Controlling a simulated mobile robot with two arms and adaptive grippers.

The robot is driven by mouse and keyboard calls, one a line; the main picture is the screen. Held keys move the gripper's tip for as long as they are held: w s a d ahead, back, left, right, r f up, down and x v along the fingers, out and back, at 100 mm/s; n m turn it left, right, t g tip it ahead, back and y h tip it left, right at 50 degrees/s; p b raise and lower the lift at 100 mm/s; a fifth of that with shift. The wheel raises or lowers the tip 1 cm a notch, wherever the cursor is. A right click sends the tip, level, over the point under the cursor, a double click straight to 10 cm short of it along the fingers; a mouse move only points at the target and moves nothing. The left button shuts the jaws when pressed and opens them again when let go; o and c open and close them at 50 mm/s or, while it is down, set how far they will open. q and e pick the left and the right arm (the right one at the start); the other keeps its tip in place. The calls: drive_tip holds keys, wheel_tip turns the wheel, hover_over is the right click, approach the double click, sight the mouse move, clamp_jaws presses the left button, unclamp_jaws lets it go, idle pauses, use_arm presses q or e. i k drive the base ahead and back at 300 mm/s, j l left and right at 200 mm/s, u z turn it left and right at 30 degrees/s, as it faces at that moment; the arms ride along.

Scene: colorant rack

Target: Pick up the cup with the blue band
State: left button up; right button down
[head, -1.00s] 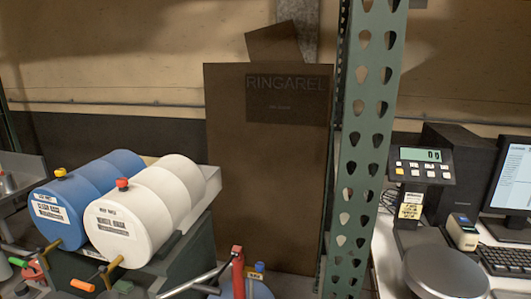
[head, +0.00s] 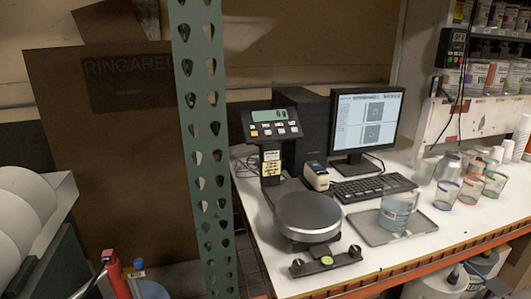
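On the white counter at the right of the head view stand several small clear cups with coloured bands. The cup with the blue band (head: 446,194) appears to be the front-left one, just right of the grey tray. Beside it stand a cup with a reddish band (head: 470,191) and one with a green band (head: 494,184). They are small in the picture, so the band colours are not fully certain. Neither of my grippers is in view.
A larger clear container (head: 398,211) stands on a grey tray (head: 372,232). A scale with a round plate (head: 307,212), keyboard (head: 373,187) and monitor (head: 367,119) share the counter. A green perforated post (head: 205,150) rises left of it. White paper cups (head: 521,135) stand far right.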

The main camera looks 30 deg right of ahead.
sight(447, 191)
drive_tip(key=z, duration=2.2)
drive_tip(key=i+l, duration=0.3)
drive_tip(key=l, duration=0.15)
drive_tip(key=i+l, duration=0.3)
drive_tip(key=l, duration=0.2)
